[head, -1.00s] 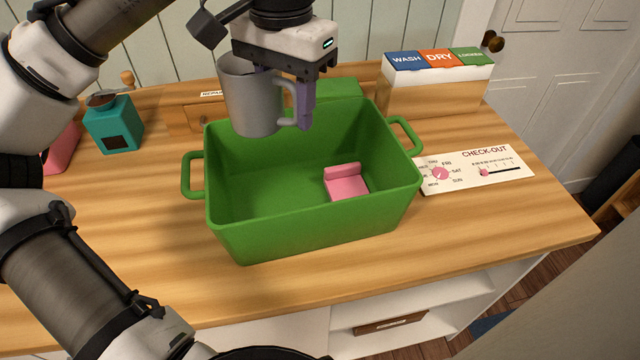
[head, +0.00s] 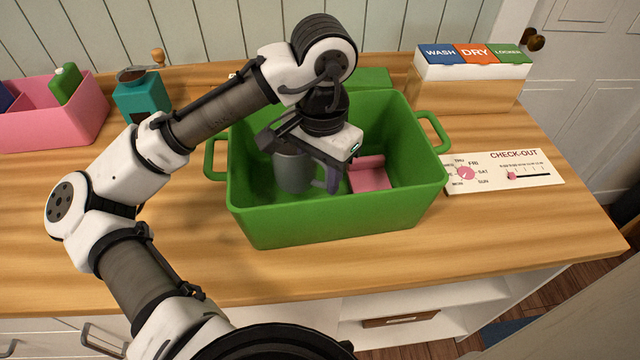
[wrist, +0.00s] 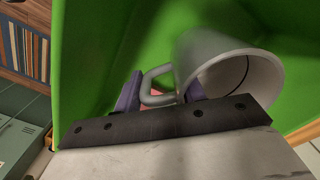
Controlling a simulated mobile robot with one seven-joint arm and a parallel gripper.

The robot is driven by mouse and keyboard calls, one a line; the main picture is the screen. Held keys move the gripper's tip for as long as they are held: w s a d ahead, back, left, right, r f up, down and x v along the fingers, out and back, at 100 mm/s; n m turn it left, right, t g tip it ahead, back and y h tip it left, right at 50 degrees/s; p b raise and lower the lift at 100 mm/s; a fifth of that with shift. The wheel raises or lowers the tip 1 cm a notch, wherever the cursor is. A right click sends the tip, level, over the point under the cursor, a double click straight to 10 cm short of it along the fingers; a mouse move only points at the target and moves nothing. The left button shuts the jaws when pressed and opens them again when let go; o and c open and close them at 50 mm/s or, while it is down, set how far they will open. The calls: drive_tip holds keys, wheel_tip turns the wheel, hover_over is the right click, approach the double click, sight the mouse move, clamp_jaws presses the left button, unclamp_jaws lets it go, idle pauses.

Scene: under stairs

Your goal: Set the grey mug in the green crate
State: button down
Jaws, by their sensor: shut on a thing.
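The grey mug (head: 293,172) is inside the green crate (head: 335,227), low down in its left middle part, and looks roughly upright. My gripper (head: 333,180) reaches down into the crate from above and is shut on the mug. In the wrist view the mug (wrist: 230,65) has its handle to the left, with the purple fingers (wrist: 130,92) at the handle and the near wall. Whether the mug's base touches the crate floor is hidden. A pink toy seat (head: 369,175) is in the crate to the right of the mug.
A pink bin (head: 55,128) and a teal grinder (head: 142,97) stand left of the crate. A WASH/DRY box (head: 470,80) and a CHECK-OUT card (head: 505,173) are at right. The wooden counter (head: 400,262) in front is clear.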

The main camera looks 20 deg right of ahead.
sight(320, 182)
drive_tip(key=shift+f, duration=1.95)
drive_tip(key=shift+f, duration=0.1)
drive_tip(key=c, duration=0.8)
unclamp_jaws()
drive_tip(key=shift+f, duration=0.1)
drive_tip(key=shift+c, duration=0.2)
wheel_tip(320, 182, up, 12)
drive_tip(key=shift+d+r, duration=0.15)
drive_tip(key=shift+r, duration=0.05)
